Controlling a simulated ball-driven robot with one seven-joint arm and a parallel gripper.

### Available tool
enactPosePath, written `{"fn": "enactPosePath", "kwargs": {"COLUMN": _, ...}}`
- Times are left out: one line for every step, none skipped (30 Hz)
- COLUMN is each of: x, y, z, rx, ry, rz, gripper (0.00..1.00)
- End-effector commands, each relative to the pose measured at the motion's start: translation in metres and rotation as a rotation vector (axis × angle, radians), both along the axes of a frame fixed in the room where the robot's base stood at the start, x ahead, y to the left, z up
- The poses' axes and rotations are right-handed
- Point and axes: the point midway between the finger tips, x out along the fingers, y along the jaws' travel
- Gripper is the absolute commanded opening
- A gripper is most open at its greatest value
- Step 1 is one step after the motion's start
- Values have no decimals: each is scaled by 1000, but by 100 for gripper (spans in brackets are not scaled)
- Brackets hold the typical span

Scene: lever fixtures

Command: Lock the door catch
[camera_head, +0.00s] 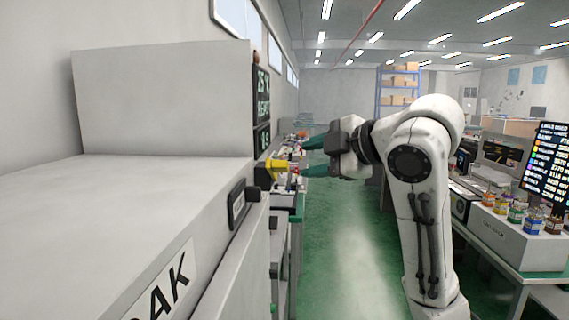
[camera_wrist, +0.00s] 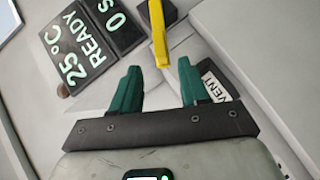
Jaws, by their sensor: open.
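A yellow lever (camera_head: 277,166) sticks out from the front of the grey machine in the head view. In the wrist view the yellow lever (camera_wrist: 158,32) is a narrow bar from the top edge down to near the green fingertips. No label marks it as the door catch. My gripper (camera_head: 306,157) is open, with its green fingers pointing left at the machine front, just right of the lever. In the wrist view my gripper (camera_wrist: 158,68) has the lever's lower end in the gap between its fingertips. Neither finger visibly touches it.
A dark display (camera_wrist: 82,42) reads 25°C READY. A label reading VENT (camera_wrist: 214,84) is partly hidden by the right finger. A bench with jars (camera_head: 515,235) stands at right. The green aisle floor (camera_head: 335,250) is clear.

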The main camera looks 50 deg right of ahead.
Motion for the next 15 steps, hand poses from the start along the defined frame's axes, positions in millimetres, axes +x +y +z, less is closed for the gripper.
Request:
{"fn": "enactPosePath", "kwargs": {"x": 9, "y": 0, "z": -3, "rx": 4, "ry": 4, "rz": 2, "gripper": 45}}
{"fn": "enactPosePath", "kwargs": {"x": 14, "y": -1, "z": -5, "rx": 5, "ry": 4, "rz": 1, "gripper": 45}}
{"fn": "enactPosePath", "kwargs": {"x": 22, "y": -1, "z": -7, "rx": 4, "ry": 4, "rz": 2, "gripper": 45}}
{"fn": "enactPosePath", "kwargs": {"x": 27, "y": -1, "z": -9, "rx": 4, "ry": 4, "rz": 2, "gripper": 45}}
{"fn": "enactPosePath", "kwargs": {"x": 32, "y": -1, "z": -12, "rx": 4, "ry": 4, "rz": 1, "gripper": 45}}
{"fn": "enactPosePath", "kwargs": {"x": 39, "y": -2, "z": -14, "rx": 5, "ry": 5, "rz": 2, "gripper": 45}}
{"fn": "enactPosePath", "kwargs": {"x": 44, "y": -2, "z": -15, "rx": 5, "ry": 3, "rz": 1, "gripper": 45}}
{"fn": "enactPosePath", "kwargs": {"x": 48, "y": -3, "z": -17, "rx": 4, "ry": 3, "rz": 0, "gripper": 45}}
{"fn": "enactPosePath", "kwargs": {"x": 54, "y": -3, "z": -20, "rx": 4, "ry": 3, "rz": 1, "gripper": 45}}
{"fn": "enactPosePath", "kwargs": {"x": 58, "y": -3, "z": -21, "rx": 4, "ry": 4, "rz": 0, "gripper": 45}}
{"fn": "enactPosePath", "kwargs": {"x": 62, "y": -3, "z": -22, "rx": 3, "ry": 3, "rz": 0, "gripper": 45}}
{"fn": "enactPosePath", "kwargs": {"x": 66, "y": -3, "z": -23, "rx": 4, "ry": 1, "rz": 0, "gripper": 45}}
{"fn": "enactPosePath", "kwargs": {"x": 69, "y": -4, "z": -25, "rx": 5, "ry": 2, "rz": 1, "gripper": 45}}
{"fn": "enactPosePath", "kwargs": {"x": 72, "y": -4, "z": -26, "rx": 3, "ry": 1, "rz": 1, "gripper": 45}}
{"fn": "enactPosePath", "kwargs": {"x": 74, "y": -4, "z": -27, "rx": 3, "ry": 0, "rz": 0, "gripper": 45}}
